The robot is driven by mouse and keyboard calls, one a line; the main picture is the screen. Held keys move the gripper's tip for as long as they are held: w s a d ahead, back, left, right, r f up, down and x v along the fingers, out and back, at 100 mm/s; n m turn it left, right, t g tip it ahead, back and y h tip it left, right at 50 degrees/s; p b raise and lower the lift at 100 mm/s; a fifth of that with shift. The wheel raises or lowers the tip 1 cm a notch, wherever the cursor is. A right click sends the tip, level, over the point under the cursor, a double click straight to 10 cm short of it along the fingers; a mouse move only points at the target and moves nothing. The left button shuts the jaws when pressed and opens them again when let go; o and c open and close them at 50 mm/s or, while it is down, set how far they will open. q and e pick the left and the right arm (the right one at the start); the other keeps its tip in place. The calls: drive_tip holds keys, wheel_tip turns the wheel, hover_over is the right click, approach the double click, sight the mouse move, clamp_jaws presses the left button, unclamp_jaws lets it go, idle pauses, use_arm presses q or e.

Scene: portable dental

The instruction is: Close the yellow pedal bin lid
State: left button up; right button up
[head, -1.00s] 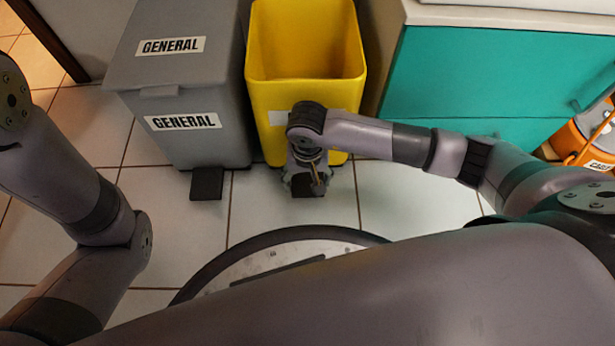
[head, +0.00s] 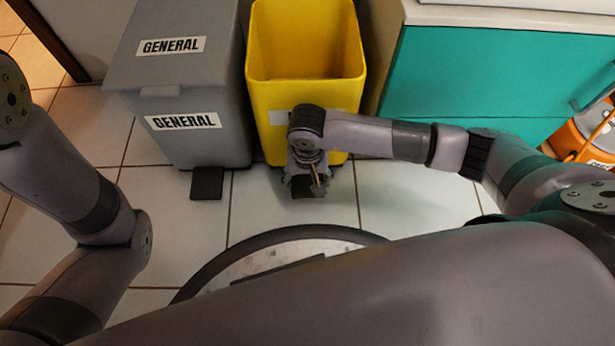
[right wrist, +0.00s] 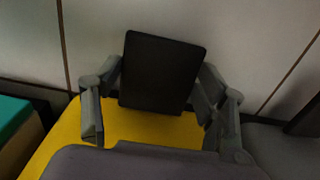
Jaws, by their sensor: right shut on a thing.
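The yellow pedal bin (head: 305,70) stands open, with its inside showing from above; I cannot see its lid in the head view. Its black pedal (right wrist: 162,72) shows in the right wrist view, low at the bin's front. My right gripper (head: 307,182) is down at the pedal in front of the bin and mostly covers it in the head view. In the right wrist view the fingers of my right gripper (right wrist: 160,82) are on both sides of the pedal, shut on it. My left arm is at the left; its gripper is out of view.
A grey bin (head: 180,90) marked GENERAL, its lid shut and its own black pedal (head: 207,183) in front, stands left of the yellow bin. Tiled floor (head: 390,200) is clear in front.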

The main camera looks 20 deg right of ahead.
sight(307, 184)
drive_tip(key=o, duration=1.7)
drive_tip(key=shift+s+f, duration=0.15)
wheel_tip(307, 184, up, 12)
